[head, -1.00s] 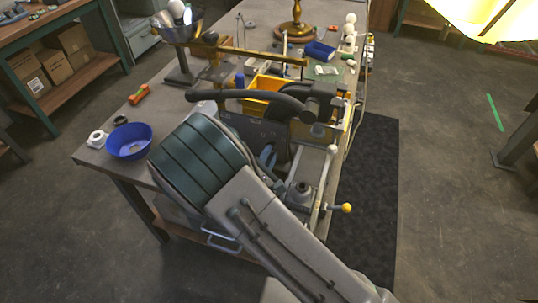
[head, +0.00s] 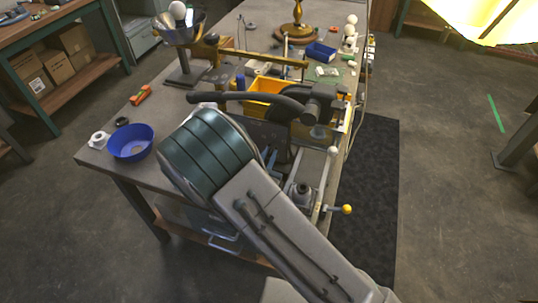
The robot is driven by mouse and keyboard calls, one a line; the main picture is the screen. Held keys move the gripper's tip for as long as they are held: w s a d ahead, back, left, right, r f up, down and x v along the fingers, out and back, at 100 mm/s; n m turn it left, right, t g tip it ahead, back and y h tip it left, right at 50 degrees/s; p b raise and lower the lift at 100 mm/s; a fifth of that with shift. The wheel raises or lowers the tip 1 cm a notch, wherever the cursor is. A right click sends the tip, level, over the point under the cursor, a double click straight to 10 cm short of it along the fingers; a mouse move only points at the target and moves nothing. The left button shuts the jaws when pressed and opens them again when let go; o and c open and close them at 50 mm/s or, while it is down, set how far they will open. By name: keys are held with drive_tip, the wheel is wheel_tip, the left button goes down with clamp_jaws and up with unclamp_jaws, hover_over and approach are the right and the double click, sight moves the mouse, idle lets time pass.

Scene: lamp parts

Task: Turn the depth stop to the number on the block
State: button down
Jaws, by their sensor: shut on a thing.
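A grey machine with a long dark curved arm (head: 255,98) stands at the near end of the workbench. A yellow-knobbed lever (head: 347,209) sticks out at its right side, next to a pale upright rod. My own arm, with a dark green banded part, crosses in front of the machine and covers much of its lower left. My gripper is hidden behind my arm, so neither its fingers nor what they touch shows. I cannot make out the depth stop, or a block with a number on it.
A blue bowl (head: 131,142), a white nut-like part (head: 99,139) and an orange item (head: 141,95) lie on the left of the bench (head: 168,113). A yellow bin (head: 268,86) stands behind the machine. A dark mat (head: 366,205) covers the floor at right.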

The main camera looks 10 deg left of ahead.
drive_tip(key=shift+a+n, duration=0.1)
drive_tip(key=shift+n, duration=1.1)
drive_tip(key=shift+p, duration=0.3)
drive_tip(key=c, duration=1.4)
unclamp_jaws()
drive_tip(key=shift+c, duration=0.2)
drive_tip(key=s+a+b, duration=0.1)
drive_tip(key=s+b, duration=0.2)
drive_tip(key=s, duration=1.1)
